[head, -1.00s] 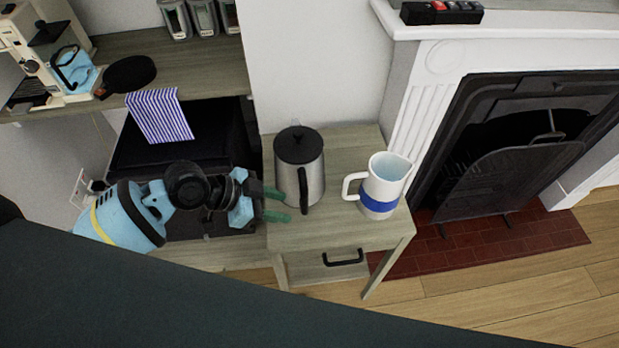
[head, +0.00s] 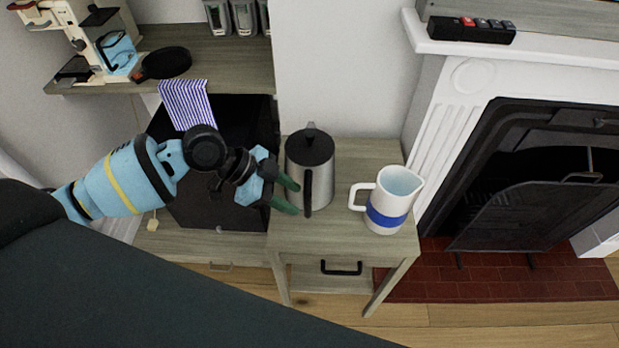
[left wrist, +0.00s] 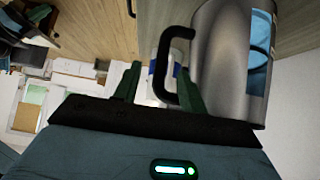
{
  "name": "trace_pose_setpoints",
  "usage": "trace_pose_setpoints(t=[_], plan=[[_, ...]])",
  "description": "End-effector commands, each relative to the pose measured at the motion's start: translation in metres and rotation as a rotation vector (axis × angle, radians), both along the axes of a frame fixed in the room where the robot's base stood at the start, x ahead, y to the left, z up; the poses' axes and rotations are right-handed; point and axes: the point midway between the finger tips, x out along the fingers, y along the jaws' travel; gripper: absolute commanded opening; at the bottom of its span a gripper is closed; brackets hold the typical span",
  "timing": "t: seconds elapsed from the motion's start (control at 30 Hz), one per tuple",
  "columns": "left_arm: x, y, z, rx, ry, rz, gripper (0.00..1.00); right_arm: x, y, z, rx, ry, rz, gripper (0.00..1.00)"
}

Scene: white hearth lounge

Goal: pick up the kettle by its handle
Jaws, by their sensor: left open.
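The kettle (head: 322,178) is a steel pot with a black lid and a black handle. It stands upright on the small wooden side table (head: 290,238), its handle on the front side. My left gripper (head: 291,196) is at the kettle's left, fingertips close to the handle. In the left wrist view the kettle (left wrist: 228,60) fills the upper right, and its handle (left wrist: 168,68) shows between the green fingers of the left gripper (left wrist: 158,80). The jaws are open; I cannot tell whether a finger touches the handle. My right gripper is not in view.
A white jug with a blue band (head: 390,200) stands close to the kettle's right on the same table. A fireplace (head: 540,170) is at the right. A shelf with a coffee machine (head: 100,40), a black pan (head: 165,63) and a striped cloth (head: 186,104) is at the left.

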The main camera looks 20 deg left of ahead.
Motion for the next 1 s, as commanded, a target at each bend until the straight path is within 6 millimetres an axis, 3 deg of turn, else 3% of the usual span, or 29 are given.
trace_pose_setpoints(t=[0.27,0.6,0.9,1.0], plan=[[0.003,-0.009,-0.009,-0.001,0.000,0.000,0.41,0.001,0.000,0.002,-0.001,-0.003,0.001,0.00],[0.013,-0.034,-0.042,-0.001,0.000,0.000,0.41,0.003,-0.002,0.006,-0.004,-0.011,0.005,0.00],[0.013,-0.037,-0.046,0.000,-0.001,0.000,0.41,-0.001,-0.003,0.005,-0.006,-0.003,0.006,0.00],[0.013,-0.037,-0.045,0.000,-0.001,0.000,0.30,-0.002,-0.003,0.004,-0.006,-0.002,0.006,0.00]])
